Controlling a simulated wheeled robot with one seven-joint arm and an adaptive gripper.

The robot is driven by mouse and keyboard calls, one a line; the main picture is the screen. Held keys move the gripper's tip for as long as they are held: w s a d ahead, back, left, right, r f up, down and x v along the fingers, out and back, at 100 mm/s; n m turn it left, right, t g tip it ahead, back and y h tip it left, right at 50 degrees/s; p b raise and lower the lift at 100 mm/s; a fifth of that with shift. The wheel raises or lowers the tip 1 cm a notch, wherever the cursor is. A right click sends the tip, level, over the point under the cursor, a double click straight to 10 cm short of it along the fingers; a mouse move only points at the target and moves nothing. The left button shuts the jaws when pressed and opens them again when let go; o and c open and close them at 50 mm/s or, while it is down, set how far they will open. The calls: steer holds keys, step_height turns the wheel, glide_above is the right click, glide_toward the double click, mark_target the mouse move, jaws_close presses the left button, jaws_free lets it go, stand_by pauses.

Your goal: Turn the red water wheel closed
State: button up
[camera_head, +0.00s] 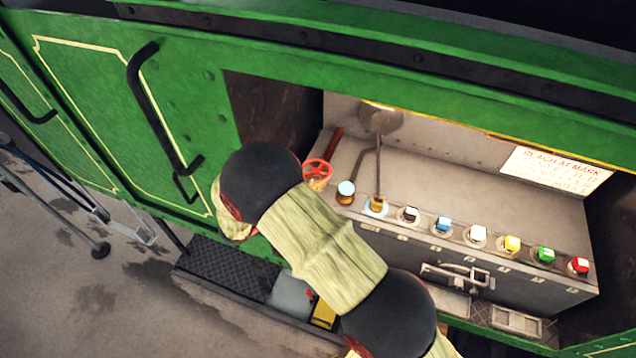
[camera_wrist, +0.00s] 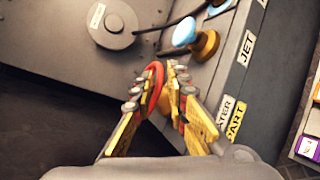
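The red water wheel (camera_head: 317,173) is a small spoked handwheel at the left end of the control bench in the head view. It sits just right of my arm, which hides part of its surroundings. In the wrist view the red wheel (camera_wrist: 154,88) shows nearly edge-on, with a brass-coloured part beside it. My gripper (camera_wrist: 163,76) has its two yellow fingers on either side of the wheel, close to it. Whether they press on it is not clear. A "WATER" label (camera_wrist: 227,108) is right of the fingers. In the head view my arm hides the fingers.
A light-blue-topped brass knob (camera_wrist: 203,42) stands close beyond the fingers, by a "JET" label (camera_wrist: 247,48). A row of coloured knobs (camera_head: 477,234) runs right along the bench edge. A lever (camera_head: 378,165) rises behind. The green tram side (camera_head: 190,110) frames the opening.

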steer(key=v, duration=0.9)
steer(key=shift+o, duration=0.5)
